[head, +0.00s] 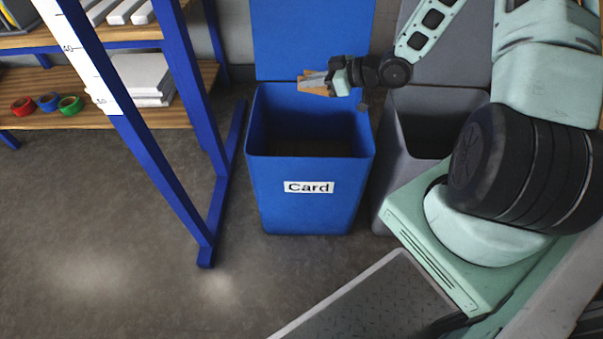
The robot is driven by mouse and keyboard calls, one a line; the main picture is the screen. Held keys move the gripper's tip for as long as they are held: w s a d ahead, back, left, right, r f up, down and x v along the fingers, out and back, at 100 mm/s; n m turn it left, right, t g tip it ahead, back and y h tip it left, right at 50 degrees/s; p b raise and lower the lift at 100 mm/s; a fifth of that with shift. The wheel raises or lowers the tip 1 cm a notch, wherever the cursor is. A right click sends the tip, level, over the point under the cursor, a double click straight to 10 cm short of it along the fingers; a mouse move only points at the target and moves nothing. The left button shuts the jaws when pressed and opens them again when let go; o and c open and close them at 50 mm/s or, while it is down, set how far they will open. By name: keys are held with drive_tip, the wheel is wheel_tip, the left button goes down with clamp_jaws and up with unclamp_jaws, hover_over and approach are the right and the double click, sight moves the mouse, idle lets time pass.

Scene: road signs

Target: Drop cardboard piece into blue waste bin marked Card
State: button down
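The blue waste bin (262,190) stands on the floor in the middle of the head view, with a white label reading "Card" on its front. Its lid (290,40) stands upright behind the opening. My gripper (326,84) is over the back right part of the bin's opening, reaching in from the right. A tan cardboard piece (311,84) is at the fingers and appears held between them, above the rim level. The bin's inside is dark, and its floor cannot be made out.
A grey bin (392,185) stands close on the right, partly hidden by my arm. A blue-framed shelf (165,115) with wooden boards stands at left, its post and foot near the blue bin. Tape rolls (47,102) and white stacks lie on it. The floor in front is clear.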

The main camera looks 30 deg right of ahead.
sight(319, 92)
wheel_tip(319, 92, down, 4)
drive_tip(key=b, duration=0.3)
drive_tip(key=c, duration=1.5)
unclamp_jaws()
drive_tip(key=shift+c, duration=0.2)
drive_tip(key=shift+d+r, duration=0.1)
drive_tip(key=p+v, duration=0.5)
drive_tip(key=v, duration=1.2)
drive_tip(key=shift+s+p, duration=0.15)
drive_tip(key=shift+p, duration=0.2)
drive_tip(key=shift+r, duration=0.1)
